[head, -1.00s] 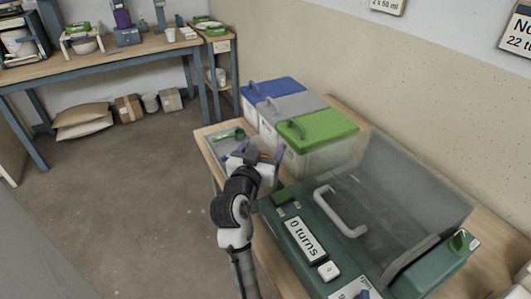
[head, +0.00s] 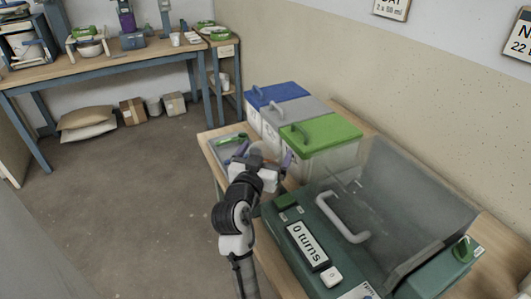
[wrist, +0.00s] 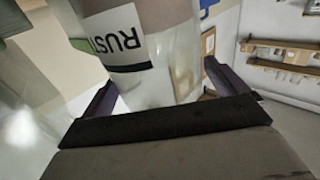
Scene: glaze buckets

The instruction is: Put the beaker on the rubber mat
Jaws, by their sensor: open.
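In the wrist view a clear vessel (wrist: 170,88) stands between the open fingers (wrist: 163,92), with brownish contents and a white label reading "RUS", partly cut off. It seems to be the beaker, but I cannot be sure. Its top is out of frame, and I cannot tell whether the fingers touch it. In the head view my gripper mostly hides it. I cannot make out the rubber mat for certain.
A grey tray (head: 222,153) with a green tool lies left of my gripper. Blue (head: 278,94), grey (head: 296,108) and green-lidded (head: 321,133) bins stand behind it. A green machine (head: 300,268) with a clear raised cover (head: 395,205) is at right.

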